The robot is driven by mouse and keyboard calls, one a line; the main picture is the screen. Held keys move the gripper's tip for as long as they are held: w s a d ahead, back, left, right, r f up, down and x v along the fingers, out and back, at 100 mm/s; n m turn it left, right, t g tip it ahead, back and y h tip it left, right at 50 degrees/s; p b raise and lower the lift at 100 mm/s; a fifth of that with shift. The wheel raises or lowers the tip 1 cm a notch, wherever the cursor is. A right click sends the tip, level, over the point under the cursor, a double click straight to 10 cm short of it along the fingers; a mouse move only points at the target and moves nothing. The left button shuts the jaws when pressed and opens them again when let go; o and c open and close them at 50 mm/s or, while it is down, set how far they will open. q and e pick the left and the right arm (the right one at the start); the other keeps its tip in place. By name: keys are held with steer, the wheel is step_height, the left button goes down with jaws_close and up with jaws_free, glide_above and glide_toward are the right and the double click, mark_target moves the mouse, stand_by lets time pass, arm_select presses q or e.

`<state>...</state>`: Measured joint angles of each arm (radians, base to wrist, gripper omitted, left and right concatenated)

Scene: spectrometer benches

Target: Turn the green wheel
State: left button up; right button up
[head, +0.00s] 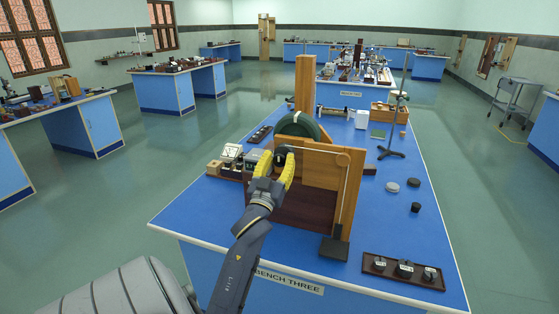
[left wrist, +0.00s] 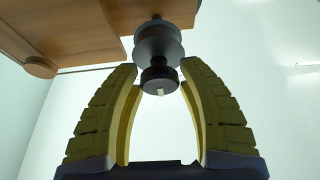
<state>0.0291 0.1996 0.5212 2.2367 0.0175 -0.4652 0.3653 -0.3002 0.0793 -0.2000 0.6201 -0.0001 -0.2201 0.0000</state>
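The green wheel (head: 300,124) stands upright in a wooden frame on the blue bench, partly hidden behind a wooden board. In the left wrist view a dark stepped pulley (left wrist: 158,43) with a smaller dark knob (left wrist: 160,78) sticks out from the wood. The knob also shows in the head view (head: 281,155). My left gripper (head: 277,157) has its yellow fingers spread, one on each side of the knob. In the left wrist view the fingertips (left wrist: 160,67) lie close beside the knob; whether they touch it I cannot tell. The wheel itself does not show there.
The wooden board (head: 348,190) stands right of my gripper. Small instruments (head: 231,153) sit left of it. A dark block (head: 334,249) stands in front, and a tray (head: 404,271) lies front right. A retort stand (head: 391,150) stands right. The bench's front left is clear.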

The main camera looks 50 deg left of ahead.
arm_select(q)
jaws_close()
steer(key=shift+r+n, duration=0.1)
steer(key=shift+n, duration=0.2)
